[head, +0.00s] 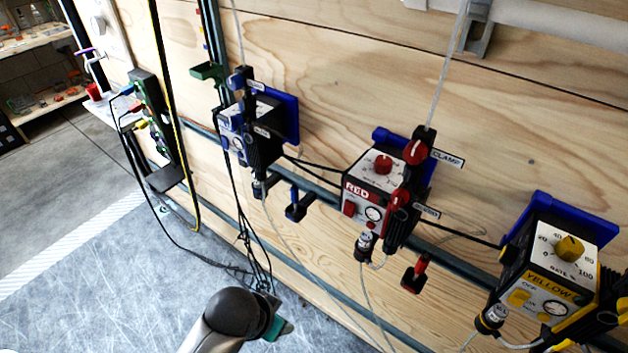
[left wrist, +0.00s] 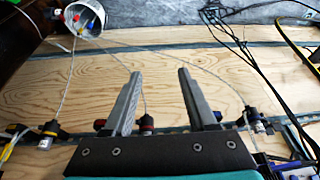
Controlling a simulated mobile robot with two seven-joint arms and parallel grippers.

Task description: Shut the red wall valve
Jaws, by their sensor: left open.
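The red wall valve (head: 415,273) has a red upright handle on a dark body, low on the plywood wall beneath the red unit (head: 376,190). In the left wrist view a small red part (left wrist: 100,124) shows beside the left finger; I cannot tell if it is this valve. My left gripper's fingers (left wrist: 160,74) are spread with nothing between them. In the head view its teal part shows at the bottom, left of and apart from the red valve; its fingertips are hard to make out. My right gripper is not in view.
A blue unit (head: 250,130) and a yellow unit (head: 555,265) flank the red one. A blue-handled valve (head: 297,206) is on the wall to the left. Clear tubes and black cables (head: 245,235) hang nearby. A round container (left wrist: 85,18) shows in the wrist view.

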